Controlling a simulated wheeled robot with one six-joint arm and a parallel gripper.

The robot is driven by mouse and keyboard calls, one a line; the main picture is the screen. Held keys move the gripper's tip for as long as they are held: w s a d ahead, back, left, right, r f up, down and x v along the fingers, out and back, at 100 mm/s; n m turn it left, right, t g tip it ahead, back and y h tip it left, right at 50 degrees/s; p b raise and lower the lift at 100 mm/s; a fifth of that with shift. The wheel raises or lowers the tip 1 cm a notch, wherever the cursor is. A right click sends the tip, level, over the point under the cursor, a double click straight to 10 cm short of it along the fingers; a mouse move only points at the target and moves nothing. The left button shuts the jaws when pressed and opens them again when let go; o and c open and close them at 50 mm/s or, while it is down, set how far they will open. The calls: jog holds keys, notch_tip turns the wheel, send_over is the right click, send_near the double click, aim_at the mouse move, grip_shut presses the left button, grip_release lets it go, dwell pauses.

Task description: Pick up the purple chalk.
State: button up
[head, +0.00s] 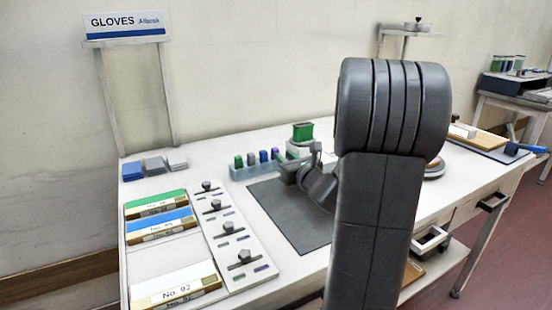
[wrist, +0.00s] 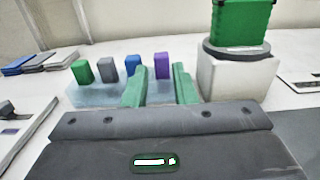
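The purple chalk (wrist: 162,65) stands upright at the right end of a row of chalks in a pale translucent rack (wrist: 85,97). The purple chalk also shows in the head view (head: 275,153). My gripper (wrist: 160,88) is open, with its two green fingers apart. In the wrist view, the purple chalk appears between the fingertips, with its top above them. I cannot tell whether either finger touches it. In the head view my gripper (head: 297,167) is beside the rack's right end, partly hidden by my arm.
Blue (wrist: 132,65), grey (wrist: 107,69) and green (wrist: 82,71) chalks stand left of the purple one. A green container (wrist: 240,22) on a white block stands close on the right. A dark mat (head: 287,215) lies in front of the rack. Labelled boxes (head: 172,285) are at left.

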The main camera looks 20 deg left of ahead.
aim_at(277, 151)
jog(key=x, duration=0.7)
jog(key=shift+w+f, duration=0.1)
jog(key=shift+f, duration=0.05)
grip_shut()
